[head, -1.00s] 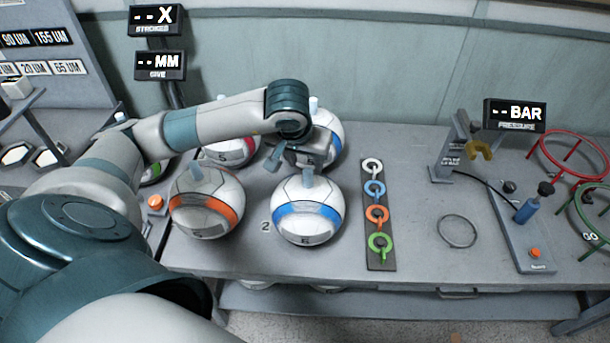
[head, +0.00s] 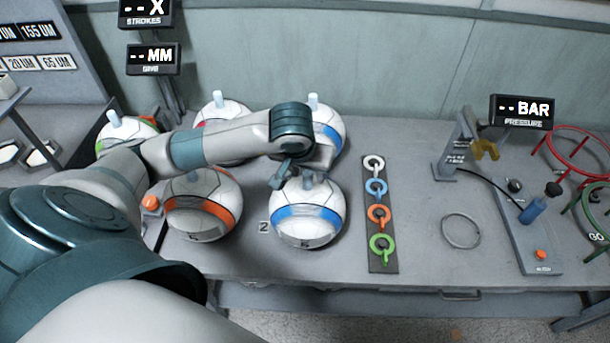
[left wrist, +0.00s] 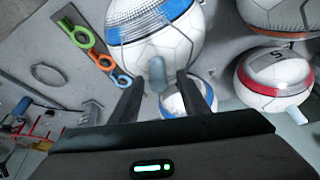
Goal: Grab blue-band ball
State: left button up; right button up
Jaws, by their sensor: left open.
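A white ball with a blue band (head: 306,215) sits at the front of the bench, with a short grey peg on top. My left gripper (head: 293,178) is open at the top of this ball. In the left wrist view, the ball (left wrist: 150,38) fills the upper middle, and its grey peg (left wrist: 157,73) shows between the open fingers (left wrist: 163,88), apart from both. A second blue-band ball (head: 328,133) stands behind, partly hidden by my left arm; it also shows beyond the fingers in the left wrist view (left wrist: 174,103). My right gripper is not in view.
An orange-band ball (head: 203,212) stands close left of the front blue one; a red-band ball (head: 222,110) and a green-band ball (head: 122,133) stand behind. A strip with coloured rings (head: 379,215) lies to the right. Bench around the loose grey ring (head: 461,231) is clear.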

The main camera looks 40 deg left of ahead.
pick_arm(q)
jog(key=shift+f, duration=0.1)
jog(key=shift+s+d+r, duration=0.15)
jog(key=shift+r, duration=0.05)
jog(key=shift+c, duration=0.4)
jog(key=c, duration=1)
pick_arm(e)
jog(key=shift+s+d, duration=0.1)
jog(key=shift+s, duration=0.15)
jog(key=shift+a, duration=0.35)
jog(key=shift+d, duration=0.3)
